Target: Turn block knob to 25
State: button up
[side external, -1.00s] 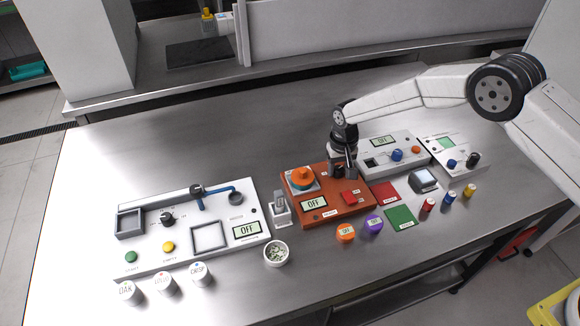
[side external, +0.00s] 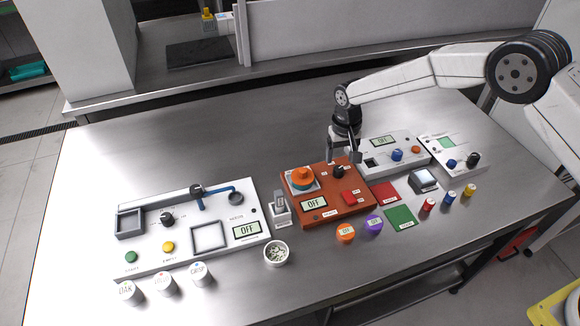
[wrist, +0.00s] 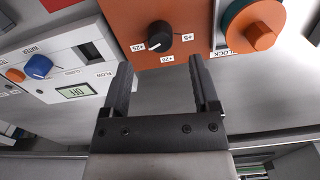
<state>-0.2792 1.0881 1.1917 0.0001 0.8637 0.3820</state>
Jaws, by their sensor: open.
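The black block knob (side external: 339,171) stands on the orange-brown block unit (side external: 318,215). In the wrist view the knob (wrist: 159,36) has a white pointer line angled down and left, near the +25 label (wrist: 138,47). The +20 label (wrist: 167,59) and +5 label (wrist: 187,37) also show around it. My gripper (side external: 343,154) is open and empty above the knob, apart from it. In the wrist view the open fingers of my gripper (wrist: 160,60) lie either side of the knob's line, with the knob beyond their tips.
A white water unit (side external: 396,153) stands close on the right. A grey clear-topped device (side external: 280,208) stands on the left. Bare steel table lies behind.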

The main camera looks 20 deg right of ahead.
aim_at(340, 169)
jog(key=shift+r, duration=1.3)
jog(key=shift+r, duration=0.15)
notch_tip(340, 169, up, 11)
dwell(0.3)
jog(key=shift+s+d, duration=0.1)
jog(key=s+d+t, duration=0.1)
jog(key=s+d, duration=0.4)
jog(key=s, duration=0.4)
jog(key=s+d, duration=0.5)
jog(key=s, duration=0.4)
jog(key=s+d+n+t, duration=0.1)
jog(key=s+d, duration=0.4)
jog(key=s, duration=0.3)
jog(key=shift+s+d+f+t, duration=0.3)
jog(key=shift+s+f, duration=0.1)
jog(key=shift+f, duration=0.05)
